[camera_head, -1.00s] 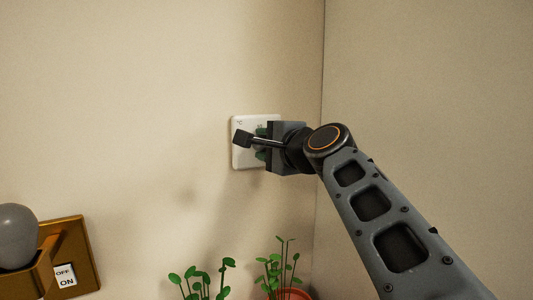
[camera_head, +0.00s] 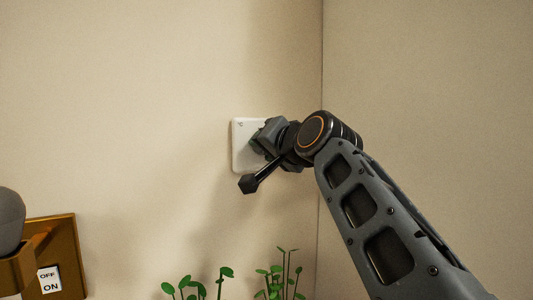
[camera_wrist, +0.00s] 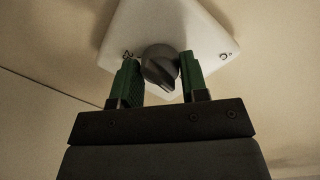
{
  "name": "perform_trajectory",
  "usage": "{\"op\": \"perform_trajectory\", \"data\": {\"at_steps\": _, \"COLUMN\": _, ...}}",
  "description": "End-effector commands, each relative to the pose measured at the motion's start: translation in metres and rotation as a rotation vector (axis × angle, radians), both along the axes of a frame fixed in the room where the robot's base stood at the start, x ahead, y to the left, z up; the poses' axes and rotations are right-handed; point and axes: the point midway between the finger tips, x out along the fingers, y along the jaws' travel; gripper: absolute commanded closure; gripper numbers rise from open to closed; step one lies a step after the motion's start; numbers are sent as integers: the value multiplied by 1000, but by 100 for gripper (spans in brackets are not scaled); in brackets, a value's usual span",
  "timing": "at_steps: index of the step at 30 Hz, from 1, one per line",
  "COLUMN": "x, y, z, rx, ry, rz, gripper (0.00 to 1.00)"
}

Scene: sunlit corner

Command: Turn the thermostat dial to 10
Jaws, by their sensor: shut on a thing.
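The thermostat is a white square plate (camera_head: 241,150) on the wall near the corner. In the wrist view the plate (camera_wrist: 204,22) appears rotated, with small marks near its corners. Its dark grey round dial (camera_wrist: 160,68) has a raised ridge and sits between the green fingers of my gripper (camera_wrist: 161,78). My gripper is shut on the dial, one finger on each side. In the head view my gripper (camera_head: 257,142) is tilted at the plate and hides the dial and most of the scale. I cannot read the dial's setting.
A brass wall fixture (camera_head: 66,232) with a grey rounded part (camera_head: 10,222) and an OFF/ON switch (camera_head: 49,279) is at lower left. Green plants (camera_head: 276,280) stand below the thermostat. The wall corner is just right of my gripper.

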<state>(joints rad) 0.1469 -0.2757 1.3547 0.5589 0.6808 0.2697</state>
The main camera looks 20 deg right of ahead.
Motion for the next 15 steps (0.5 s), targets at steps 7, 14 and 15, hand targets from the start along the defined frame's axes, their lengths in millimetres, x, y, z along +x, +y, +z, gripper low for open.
{"op": "perform_trajectory", "data": {"at_steps": 7, "x": 0, "y": 0, "z": -3, "rx": -115, "ry": -19, "rz": 1, "gripper": 83}}
{"op": "perform_trajectory", "data": {"at_steps": 14, "x": 1, "y": 0, "z": -3, "rx": -168, "ry": -27, "rz": 1, "gripper": 83}}
{"op": "perform_trajectory", "data": {"at_steps": 15, "x": 1, "y": 0, "z": -3, "rx": -172, "ry": -28, "rz": 2, "gripper": 83}}
